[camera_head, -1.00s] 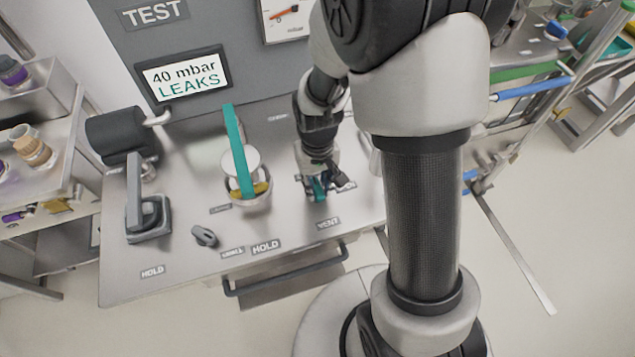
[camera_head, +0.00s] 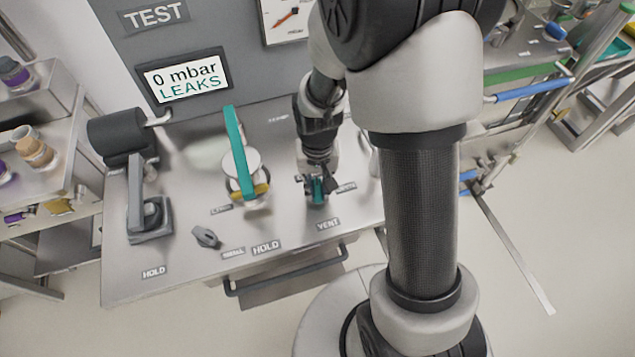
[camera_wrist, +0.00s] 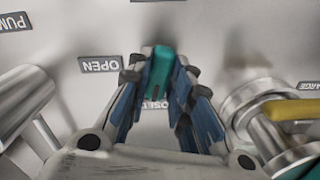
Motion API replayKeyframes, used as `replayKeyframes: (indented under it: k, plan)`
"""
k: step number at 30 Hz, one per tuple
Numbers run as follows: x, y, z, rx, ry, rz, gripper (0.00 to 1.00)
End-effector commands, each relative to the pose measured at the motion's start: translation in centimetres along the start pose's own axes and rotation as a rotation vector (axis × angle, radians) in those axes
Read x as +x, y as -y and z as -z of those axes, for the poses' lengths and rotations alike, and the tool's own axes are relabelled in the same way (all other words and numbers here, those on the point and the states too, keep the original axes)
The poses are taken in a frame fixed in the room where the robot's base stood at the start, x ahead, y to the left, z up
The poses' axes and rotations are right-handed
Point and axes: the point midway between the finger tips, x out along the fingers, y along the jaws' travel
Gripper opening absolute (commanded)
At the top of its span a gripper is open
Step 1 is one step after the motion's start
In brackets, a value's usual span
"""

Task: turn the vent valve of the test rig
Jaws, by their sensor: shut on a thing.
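The vent valve's teal handle (camera_wrist: 161,66) sits between my gripper's fingers in the wrist view. My gripper (camera_wrist: 160,88) is shut on it, with blue-lined fingers on both sides. In the head view my gripper (camera_head: 317,190) points down at the panel behind the VENT label (camera_head: 328,224), and little of the handle shows. In the wrist view the OPEN label (camera_wrist: 100,64) is left of the fingers. Another label between the fingers is partly hidden. The test rig's display (camera_head: 186,78) reads "0 mbar LEAKS".
A tall teal lever (camera_head: 238,150) over a round clear-topped fitting stands left of my gripper. A grey lever (camera_head: 136,195) and a small grey knob (camera_head: 206,237) are further left. A drawer handle (camera_head: 290,271) runs along the front. A cart stands at right.

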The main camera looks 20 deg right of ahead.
Motion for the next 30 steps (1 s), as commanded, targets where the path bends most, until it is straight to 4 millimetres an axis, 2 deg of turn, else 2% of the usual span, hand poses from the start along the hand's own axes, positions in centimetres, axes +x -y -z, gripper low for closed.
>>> replayKeyframes:
  k: [30]
  plan:
    - [-0.08,0.0,0.0,0.96,0.0,0.0,0.0]
